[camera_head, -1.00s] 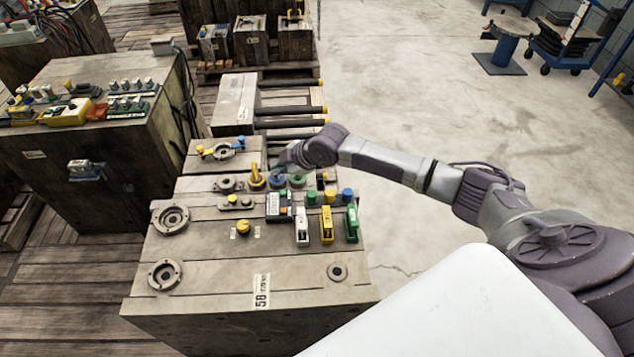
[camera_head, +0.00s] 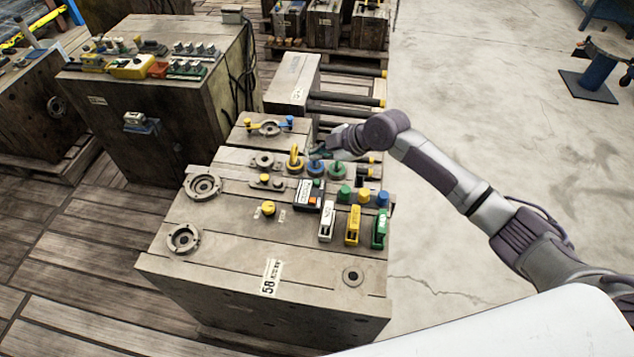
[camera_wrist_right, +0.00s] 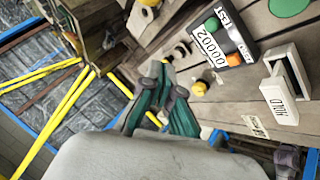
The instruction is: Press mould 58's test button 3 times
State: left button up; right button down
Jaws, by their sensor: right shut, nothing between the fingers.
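Mould 58 (camera_head: 225,240) is a grey block with its "58" label on the front edge. On its top sits a dark test box (camera_head: 300,203). In the right wrist view the test box (camera_wrist_right: 240,36) reads "TEST" and what looks like 000002. It carries a green button (camera_wrist_right: 212,24) and an orange button (camera_wrist_right: 233,60); which one is the test button I cannot tell. My right gripper (camera_head: 318,152) is shut and empty, over the far part of the mould, behind the test box. In the wrist view its fingers (camera_wrist_right: 165,88) are apart from the box. My left gripper is not in view.
Another block with controls (camera_head: 150,110) stands at the left. Open floor (camera_head: 480,120) lies right.

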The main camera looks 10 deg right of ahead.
jog(key=b, duration=0.4)
send_over(318, 183)
notch_tip(318, 183, down, 6)
jog(key=shift+f, duration=0.2)
jog(key=shift+w+f+b, duration=0.1)
jog(key=shift+f+b, duration=0.4)
jog(key=shift+b, duration=0.05)
dwell(0.5)
jog(key=shift+f+b, duration=0.35)
jog(key=shift+f, duration=0.05)
jog(key=shift+f+b, duration=0.4)
jog(key=shift+f, duration=0.1)
dwell(0.5)
jog(key=shift+r, duration=0.15)
jog(key=shift+r+p, duration=0.7)
jog(key=shift+r, duration=0.1)
